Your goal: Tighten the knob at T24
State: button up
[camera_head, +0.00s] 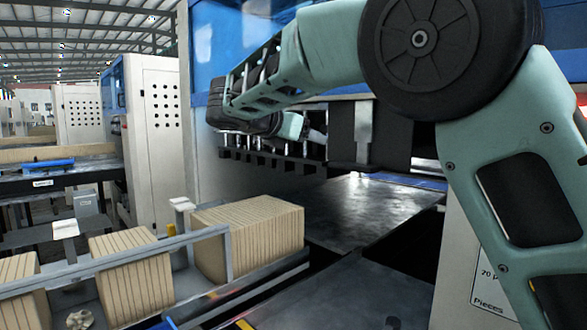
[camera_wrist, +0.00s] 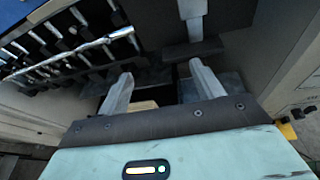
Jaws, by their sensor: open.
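My gripper (camera_wrist: 161,70) shows in the wrist view with its two pale fingers spread apart and nothing between them. A row of dark knobs or clamps (camera_wrist: 68,44) on metal rods runs along a bar to the upper left of the fingers. No T24 label is readable, so I cannot tell which knob is T24. A grey metal post with a dark block (camera_wrist: 193,48) stands just beyond the right fingertip; I cannot tell if they touch. In the head view my arm reaches into the machine above the row of dark blocks (camera_head: 262,161), and my fingertips are not clear.
A metal machine bed (camera_head: 362,212) lies below the arm. Packs of kraft-coloured sheets (camera_head: 250,240) stand in a railed rack (camera_head: 120,258) at the lower left. A white cabinet (camera_head: 155,110) stands behind. Machine walls (camera_wrist: 260,35) close in on the right in the wrist view.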

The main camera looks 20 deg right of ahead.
notch_tip(320, 180, down, 8)
jog(key=a+m+g+y+p, duration=0.1)
jog(key=a+m+g+y, duration=0.1)
jog(key=m+y, duration=0.2)
jog(key=shift+s+a+m+y, duration=0.15)
jog(key=shift+s+m+y, duration=0.25)
jog(key=shift+m, duration=0.6)
